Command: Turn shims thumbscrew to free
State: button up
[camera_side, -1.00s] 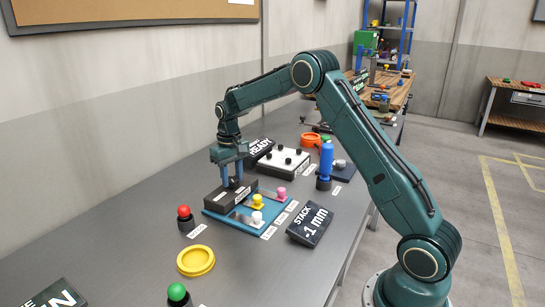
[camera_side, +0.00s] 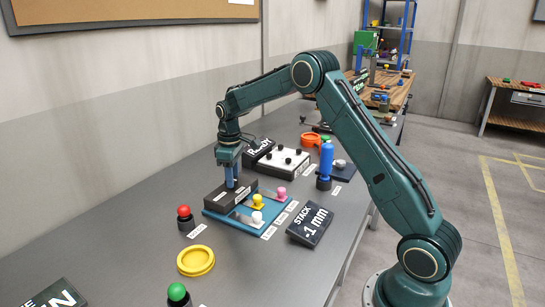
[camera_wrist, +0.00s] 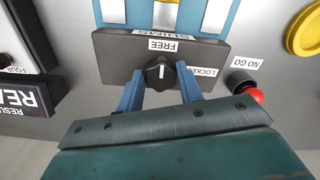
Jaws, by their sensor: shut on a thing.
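The shims thumbscrew (camera_wrist: 158,71) is a black knob with a white pointer line, on a dark block (camera_wrist: 110,50) marked SHIMS. In the side view my gripper (camera_side: 232,186) points straight down onto the block (camera_side: 222,196), and the knob is hidden there.
A blue plate (camera_side: 222,216) with metal shims and white, yellow and pink knobs adjoins the block.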

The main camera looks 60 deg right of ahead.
jog(key=shift+w, duration=0.1)
jog(key=o, duration=1)
jog(key=shift+r, duration=0.1)
notch_tip(320, 180, up, 14)
jog(key=shift+f, duration=0.15)
dwell(0.5)
